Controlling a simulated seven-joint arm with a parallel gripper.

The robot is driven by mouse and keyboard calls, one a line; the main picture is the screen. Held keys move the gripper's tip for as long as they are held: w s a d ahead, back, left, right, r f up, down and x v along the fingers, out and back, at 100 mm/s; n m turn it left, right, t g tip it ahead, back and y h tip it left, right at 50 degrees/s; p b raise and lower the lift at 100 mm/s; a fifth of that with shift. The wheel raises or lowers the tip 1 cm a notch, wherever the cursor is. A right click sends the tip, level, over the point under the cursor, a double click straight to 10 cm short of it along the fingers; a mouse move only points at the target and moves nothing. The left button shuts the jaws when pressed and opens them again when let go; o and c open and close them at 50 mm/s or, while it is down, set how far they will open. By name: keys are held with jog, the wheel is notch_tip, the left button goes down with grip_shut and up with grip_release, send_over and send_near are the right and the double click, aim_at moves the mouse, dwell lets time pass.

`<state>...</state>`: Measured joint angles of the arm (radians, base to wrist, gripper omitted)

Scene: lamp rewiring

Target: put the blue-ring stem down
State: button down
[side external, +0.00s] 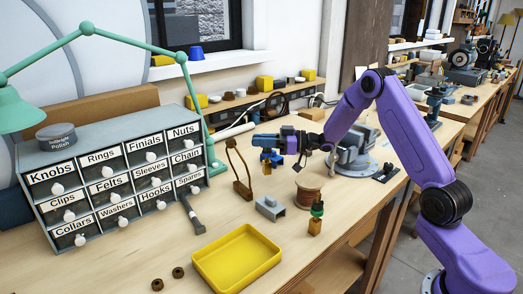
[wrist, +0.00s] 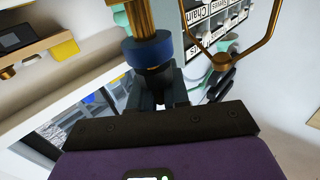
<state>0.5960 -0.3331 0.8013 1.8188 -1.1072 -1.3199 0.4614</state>
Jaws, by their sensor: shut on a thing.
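The jaws partly hide the stem. The side view does not clearly show a gap between its lower end and the bench.
A brass wire harp (side external: 238,170) stands just left of the stem. A spool (side external: 309,192), grey block (side external: 270,208), green-ring stem (side external: 316,215) and yellow tray (side external: 236,259) are nearer the front. The drawer cabinet (side external: 110,180) is at left.

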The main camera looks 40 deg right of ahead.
aim_at(269, 150)
jog(key=shift+f, duration=1.7)
jog(key=c, duration=1.1)
grip_release()
jog(key=shift+d+r, duration=0.1)
jog(key=shift+r, duration=0.05)
jog(key=v, duration=0.7)
jog(key=shift+s+d, duration=0.1)
jog(key=shift+s, duration=0.1)
